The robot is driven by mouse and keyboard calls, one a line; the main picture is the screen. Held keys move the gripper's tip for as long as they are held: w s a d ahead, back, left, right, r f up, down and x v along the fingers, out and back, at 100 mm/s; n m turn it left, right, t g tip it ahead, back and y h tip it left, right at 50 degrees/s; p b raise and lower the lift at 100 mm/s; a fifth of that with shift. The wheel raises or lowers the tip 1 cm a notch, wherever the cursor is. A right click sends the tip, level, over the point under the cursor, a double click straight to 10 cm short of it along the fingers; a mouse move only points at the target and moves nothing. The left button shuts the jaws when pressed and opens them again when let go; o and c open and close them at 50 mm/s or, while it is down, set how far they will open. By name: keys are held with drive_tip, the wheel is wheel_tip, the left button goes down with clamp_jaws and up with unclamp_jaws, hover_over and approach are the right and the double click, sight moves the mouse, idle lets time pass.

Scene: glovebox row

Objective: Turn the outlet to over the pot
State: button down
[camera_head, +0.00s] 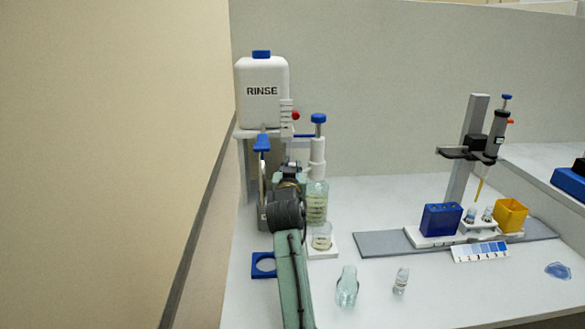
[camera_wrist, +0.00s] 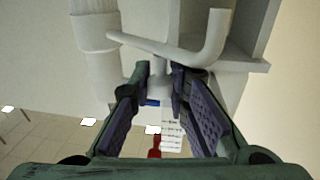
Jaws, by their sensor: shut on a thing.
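My gripper (camera_head: 290,168) is up beside the white dispenser bottle and the rinse stand, largely hidden behind my own arm. In the wrist view my gripper's fingertips (camera_wrist: 161,70) are close together on a pale piece below the white bent tube, which looks like the outlet (camera_wrist: 214,38). The join between that piece and the tube is partly hidden by the fingers. A small clear pot (camera_head: 321,238) stands on a white base in front of the clear pump bottle (camera_head: 317,203). I cannot tell from these views whether the outlet's tip is over the pot.
The white RINSE container (camera_head: 262,88) stands on its shelf, with a blue lever (camera_head: 262,143) below. A blue square ring (camera_head: 263,265) lies left of my arm. Two small bottles, one clear (camera_head: 347,287) and one capped (camera_head: 401,281), stand right. A pipette stand (camera_head: 466,150) is further right.

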drive_tip(key=c, duration=1.5)
unclamp_jaws()
drive_tip(key=s, duration=1.2)
drive_tip(key=shift+c, duration=0.4)
